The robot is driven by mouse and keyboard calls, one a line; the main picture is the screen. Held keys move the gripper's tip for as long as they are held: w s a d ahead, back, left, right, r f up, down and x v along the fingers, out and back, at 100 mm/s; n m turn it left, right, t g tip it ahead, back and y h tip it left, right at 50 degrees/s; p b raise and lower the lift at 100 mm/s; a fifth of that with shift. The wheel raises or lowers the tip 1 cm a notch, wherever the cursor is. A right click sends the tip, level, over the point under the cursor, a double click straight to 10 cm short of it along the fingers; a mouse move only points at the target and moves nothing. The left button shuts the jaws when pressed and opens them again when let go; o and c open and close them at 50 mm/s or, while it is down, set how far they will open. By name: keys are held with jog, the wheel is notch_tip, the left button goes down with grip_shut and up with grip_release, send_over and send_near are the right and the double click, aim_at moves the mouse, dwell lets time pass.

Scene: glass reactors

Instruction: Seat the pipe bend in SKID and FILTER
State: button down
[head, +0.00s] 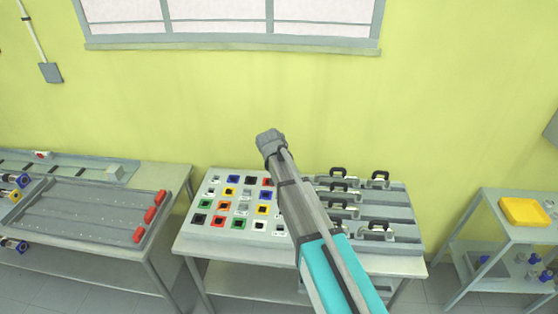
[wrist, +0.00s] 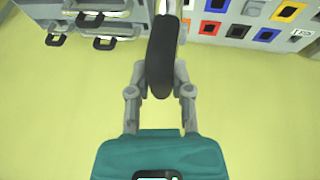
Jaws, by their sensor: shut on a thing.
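My gripper (wrist: 161,78) shows in the wrist view with its two grey fingers closed on a long black rounded piece (wrist: 161,55). This is the part I take to be the pipe bend, seen by its black grip. Its far end reaches the top edge of the picture, so its pipe ends are hidden. In the head view my arm crosses the middle table and the fingers and held part cannot be made out. No SKID or FILTER label can be read in either view.
A panel of coloured square sockets (head: 222,228) stands on the middle table, left of my arm. Right of it is a grey grooved rack (head: 400,212) with several black-handled parts. A grey tray (head: 85,208) lies on the left table. A yellow tray (head: 524,211) sits on the right cart.

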jog(key=shift+w, duration=0.25)
jog(key=shift+r, duration=0.1)
jog(key=shift+s+a, duration=0.1)
notch_tip(320, 180, down, 20)
jog(key=b, duration=1.9)
jog(key=shift+r+b, duration=0.25)
jog(key=shift+b, duration=0.05)
dwell(1.9)
jog(key=shift+s+f+b, duration=0.1)
jog(key=shift+f+b, duration=0.15)
jog(key=shift+b, duration=0.05)
dwell(1.4)
jog(key=shift+c, duration=2.2)
grip_release()
jog(key=shift+r, duration=0.1)
